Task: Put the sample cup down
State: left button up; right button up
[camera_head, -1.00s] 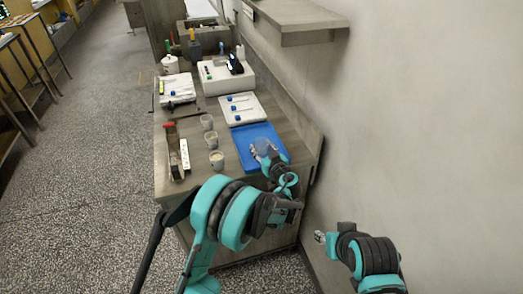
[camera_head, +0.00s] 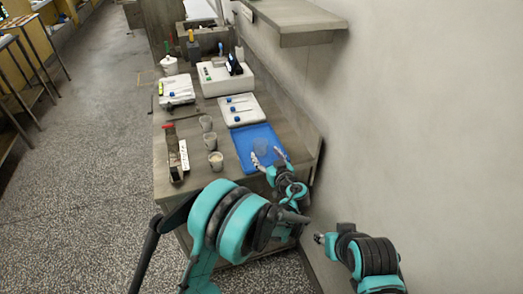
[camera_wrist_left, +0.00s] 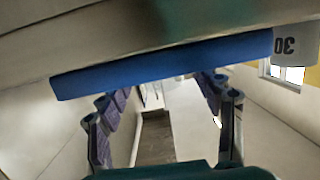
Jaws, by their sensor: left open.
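Whether a finger touches the cup cannot be told. In the left wrist view the two fingers (camera_wrist_left: 162,105) are wide apart with nothing between them. The tray's blue edge (camera_wrist_left: 170,67) crosses above them, and no cup can be made out there. My right gripper (camera_head: 320,238) is small and low by the wall; its jaws are unclear.
Several similar cups (camera_head: 216,160) stand in a row left of the tray. The wall (camera_head: 420,130) and shelf (camera_head: 300,25) bound the right.

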pick_arm(q)
jog(key=v, duration=0.7)
jog(key=s+a+r+m+g, duration=0.1)
jog(key=s+a+r+g, duration=0.25)
jog(key=a, duration=0.45)
jog(key=s+a+r+g, duration=0.2)
jog(key=s+a, duration=0.2)
jog(key=a, duration=0.4)
jog(key=s+a+f+m+g+h, duration=0.1)
jog(key=s+a+h, duration=0.1)
jog(key=s, duration=0.8)
jog(key=s+a+m+g+h, duration=0.1)
jog(key=s+a+m+h, duration=0.1)
jog(key=s, duration=0.9)
jog(key=shift+a+f+h, duration=0.35)
jog(key=shift+a+h, duration=0.45)
jog(key=shift+a, duration=0.25)
jog(key=shift+s, duration=0.15)
